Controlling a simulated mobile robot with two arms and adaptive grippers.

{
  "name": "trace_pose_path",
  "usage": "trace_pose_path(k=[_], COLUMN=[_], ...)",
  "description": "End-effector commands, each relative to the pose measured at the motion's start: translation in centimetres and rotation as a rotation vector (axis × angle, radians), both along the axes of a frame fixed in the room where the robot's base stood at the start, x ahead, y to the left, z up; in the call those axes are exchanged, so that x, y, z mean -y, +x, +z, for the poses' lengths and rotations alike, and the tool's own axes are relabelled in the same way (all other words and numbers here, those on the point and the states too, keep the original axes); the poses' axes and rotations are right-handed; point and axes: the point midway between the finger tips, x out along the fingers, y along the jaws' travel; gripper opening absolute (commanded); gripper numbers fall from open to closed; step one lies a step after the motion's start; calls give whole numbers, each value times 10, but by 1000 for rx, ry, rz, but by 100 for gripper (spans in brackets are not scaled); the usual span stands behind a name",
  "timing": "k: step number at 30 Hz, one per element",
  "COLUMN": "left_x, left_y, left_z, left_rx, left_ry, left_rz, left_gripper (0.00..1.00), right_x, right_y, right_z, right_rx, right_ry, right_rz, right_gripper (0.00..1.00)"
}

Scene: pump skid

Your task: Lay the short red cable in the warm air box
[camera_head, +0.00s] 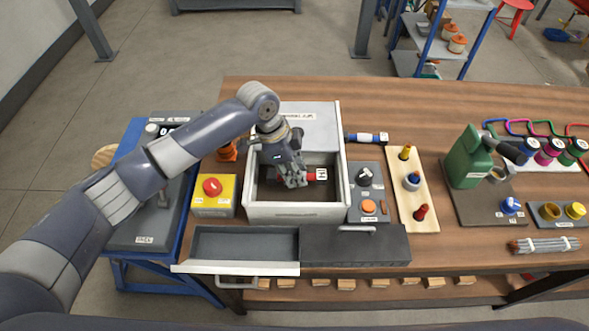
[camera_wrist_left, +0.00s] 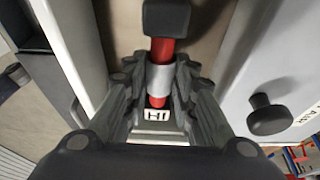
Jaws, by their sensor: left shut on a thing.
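The warm air box (camera_head: 295,212) is a white open box with a dark inside and a raised lid or back part (camera_head: 305,128) behind it. My left gripper (camera_head: 295,182) is inside its opening, shut on the short red cable (camera_head: 313,175). In the left wrist view the red cable (camera_wrist_left: 160,52) has a dark end, a grey sleeve and a small label, and lies between the fingers (camera_wrist_left: 158,98). I cannot tell whether the cable touches the box floor. My right gripper is not in view.
A yellow emergency-stop box (camera_head: 214,195) stands left of the box. A panel with knobs (camera_head: 367,192) and a wooden peg board (camera_head: 411,190) stand to its right. An open drawer (camera_head: 243,243) juts out in front.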

Motion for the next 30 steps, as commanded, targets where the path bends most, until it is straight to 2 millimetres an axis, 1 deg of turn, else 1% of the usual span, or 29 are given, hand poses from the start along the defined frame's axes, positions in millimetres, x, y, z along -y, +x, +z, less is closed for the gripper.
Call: trace_pose_path(k=[30], left_x=[0], left_y=[0], left_z=[-31], left_rx=[0], left_ry=[0], left_rz=[0], left_gripper=[6], right_x=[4], right_y=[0], right_z=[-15], right_rx=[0], right_ry=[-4], right_rz=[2], right_gripper=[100])
